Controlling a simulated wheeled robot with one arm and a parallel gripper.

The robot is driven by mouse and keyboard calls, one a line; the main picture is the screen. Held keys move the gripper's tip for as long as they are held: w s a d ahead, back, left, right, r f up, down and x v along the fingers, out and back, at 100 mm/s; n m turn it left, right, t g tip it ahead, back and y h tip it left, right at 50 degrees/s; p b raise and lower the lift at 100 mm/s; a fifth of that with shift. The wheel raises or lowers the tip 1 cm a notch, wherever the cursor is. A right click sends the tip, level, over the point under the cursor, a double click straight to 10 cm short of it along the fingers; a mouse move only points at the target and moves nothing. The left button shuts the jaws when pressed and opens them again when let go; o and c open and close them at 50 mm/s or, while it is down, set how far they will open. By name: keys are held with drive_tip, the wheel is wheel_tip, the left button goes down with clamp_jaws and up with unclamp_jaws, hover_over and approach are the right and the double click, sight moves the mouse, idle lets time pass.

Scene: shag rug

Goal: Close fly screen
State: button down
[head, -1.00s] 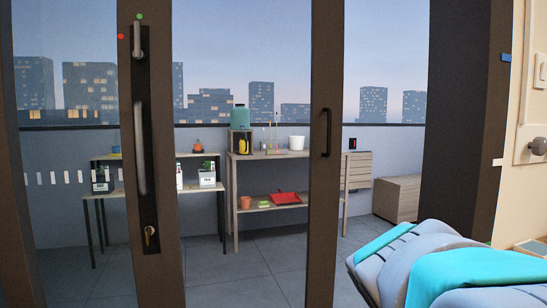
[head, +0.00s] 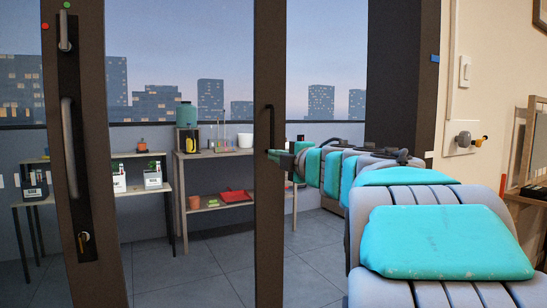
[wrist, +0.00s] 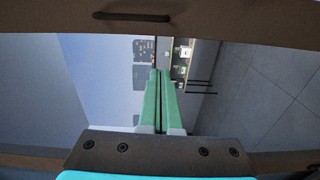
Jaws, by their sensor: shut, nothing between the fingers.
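A dark upright post (head: 268,210) with a black pull handle (head: 270,128) stands in the middle of the head view; it seems to be the fly screen's edge, though no mesh can be made out. Open space lies between it and the dark jamb (head: 400,90) on the right. My gripper (head: 273,154) is at the post's right edge, near the handle's lower end; contact cannot be told. In the wrist view, my gripper's green fingers (wrist: 159,74) are together and empty. The post crosses the top there, with the handle (wrist: 132,16) above the fingertips.
A glass door frame (head: 92,170) with a long grey handle (head: 69,148) stands at left. Beyond lies a balcony with shelves (head: 215,152), pots and a green container (head: 186,114). A beige wall (head: 485,60) with a switch is at right.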

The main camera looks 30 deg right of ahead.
drive_tip(key=w+d, duration=0.3)
drive_tip(key=w, duration=0.6)
drive_tip(key=shift+w+d+f, duration=0.15)
drive_tip(key=shift+w+d, duration=0.05)
drive_tip(key=shift+w, duration=0.2)
drive_tip(key=shift+d, duration=0.1)
